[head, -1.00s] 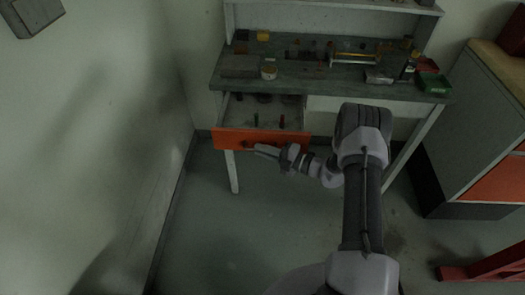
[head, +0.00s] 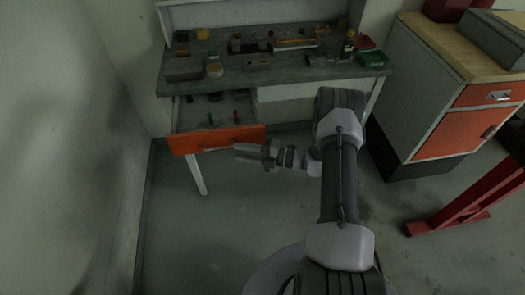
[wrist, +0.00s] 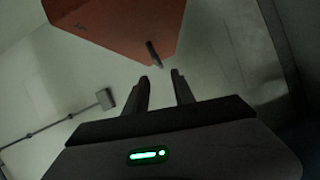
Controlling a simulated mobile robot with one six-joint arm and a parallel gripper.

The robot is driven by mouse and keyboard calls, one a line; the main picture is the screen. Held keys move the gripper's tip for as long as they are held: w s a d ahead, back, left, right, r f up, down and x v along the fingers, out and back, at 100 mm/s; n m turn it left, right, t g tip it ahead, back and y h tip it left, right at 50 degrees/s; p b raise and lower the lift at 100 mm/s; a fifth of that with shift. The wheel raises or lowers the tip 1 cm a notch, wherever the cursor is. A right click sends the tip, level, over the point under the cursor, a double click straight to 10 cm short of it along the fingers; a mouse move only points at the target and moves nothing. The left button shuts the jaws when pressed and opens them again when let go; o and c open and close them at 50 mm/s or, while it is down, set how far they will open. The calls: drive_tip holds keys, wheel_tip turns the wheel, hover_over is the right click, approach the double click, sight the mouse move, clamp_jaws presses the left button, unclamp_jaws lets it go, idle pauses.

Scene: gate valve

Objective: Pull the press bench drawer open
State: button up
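The press bench (head: 205,84) stands at the back in the head view. Its drawer, with an orange front (head: 195,141), is pulled out, and small items show inside it. My gripper (head: 238,150) is just in front of the right half of the drawer front. In the wrist view, the orange front (wrist: 115,25) fills the upper part, with a dark handle (wrist: 153,54) near its lower edge. The two fingers of my gripper (wrist: 161,80) are apart, with nothing between them. The handle lies beyond the fingertips, clear of them.
Jars, tools and a green tray (head: 371,58) sit on the bench top. A cabinet with orange fronts (head: 455,132) stands at right, with a red metal frame (head: 465,205) before it. A wall is close at left. Floor (head: 210,235) in front of the bench is clear.

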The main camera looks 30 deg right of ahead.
drive_tip(key=p+v, duration=0.1)
drive_tip(key=v, duration=0.8)
drive_tip(key=shift+s+d, duration=0.2)
drive_tip(key=shift+d, duration=0.1)
drive_tip(key=s+a+r+n+g+h, duration=0.1)
drive_tip(key=s+a+r+n+g, duration=0.1)
drive_tip(key=a+r+n+g, duration=0.6)
drive_tip(key=s+a+r+n+g+h, duration=0.15)
drive_tip(key=a+r+n, duration=0.35)
drive_tip(key=r+n, duration=0.65)
drive_tip(key=s+a+r+n+t+h, duration=0.2)
drive_tip(key=s+r+n+h, duration=0.2)
drive_tip(key=s+n, duration=0.5)
drive_tip(key=s+a+r+n+t+h, duration=0.2)
drive_tip(key=s+r+n, duration=0.6)
drive_tip(key=n, duration=0.5)
drive_tip(key=shift+s+a+h, duration=0.55)
drive_tip(key=shift+s+h, duration=0.15)
drive_tip(key=shift+h, duration=0.55)
